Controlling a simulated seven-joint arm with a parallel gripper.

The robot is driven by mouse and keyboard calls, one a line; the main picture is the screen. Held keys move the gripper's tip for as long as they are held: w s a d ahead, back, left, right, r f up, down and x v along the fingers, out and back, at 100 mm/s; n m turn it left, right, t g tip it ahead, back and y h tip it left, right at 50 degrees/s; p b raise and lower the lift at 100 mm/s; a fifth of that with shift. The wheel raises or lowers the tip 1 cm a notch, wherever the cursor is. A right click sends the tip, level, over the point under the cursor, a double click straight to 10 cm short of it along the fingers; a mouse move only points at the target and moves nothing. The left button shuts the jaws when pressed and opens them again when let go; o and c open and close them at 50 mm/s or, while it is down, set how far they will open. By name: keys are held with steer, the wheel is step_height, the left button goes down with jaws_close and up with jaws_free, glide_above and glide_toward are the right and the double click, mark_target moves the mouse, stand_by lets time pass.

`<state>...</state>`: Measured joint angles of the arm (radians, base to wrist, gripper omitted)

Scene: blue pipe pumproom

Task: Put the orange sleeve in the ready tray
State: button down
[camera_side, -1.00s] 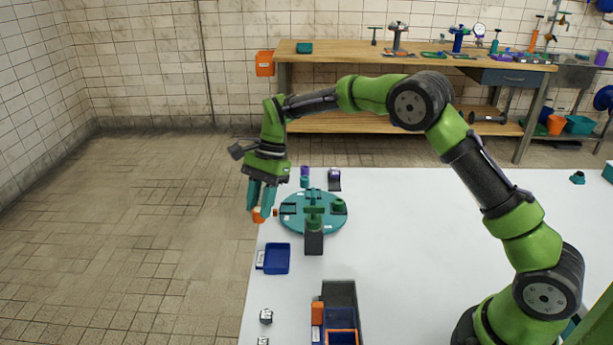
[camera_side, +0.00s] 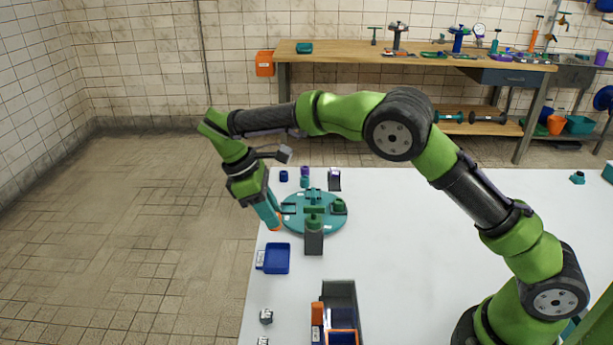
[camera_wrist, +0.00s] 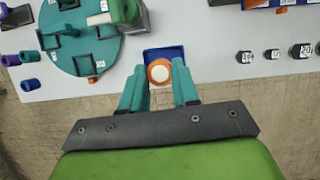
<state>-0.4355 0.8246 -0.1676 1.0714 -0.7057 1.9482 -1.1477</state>
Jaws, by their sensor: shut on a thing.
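My gripper (camera_side: 272,221) is shut on the orange sleeve (camera_side: 278,228), which is mostly hidden behind the fingers in the side view. In the wrist view the sleeve (camera_wrist: 159,71) sits between the two teal fingertips, an orange ring with a pale centre. The gripper is tilted, its fingers pointing down and to the right, at the left edge of the turntable. A blue tray (camera_side: 276,259) with a white label stands on the white table, nearer the camera than the gripper. In the wrist view the tray (camera_wrist: 151,53) shows behind the sleeve. I cannot read its label.
A teal turntable (camera_side: 329,226) with a green-topped post (camera_side: 314,243) is right beside the gripper. A dark bin (camera_side: 341,291) and small labelled nuts (camera_side: 266,317) are nearer the camera. Blue, purple and teal cylinders stand behind the turntable. The table's left edge is close.

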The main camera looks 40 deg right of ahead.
steer(key=shift+s+f+n, duration=0.1)
steer(key=shift+f+n, duration=0.1)
steer(key=shift+n, duration=0.2)
step_height(320, 180, down, 10)
steer(key=shift+r, duration=0.15)
steer(key=c, duration=1.1)
jaws_free()
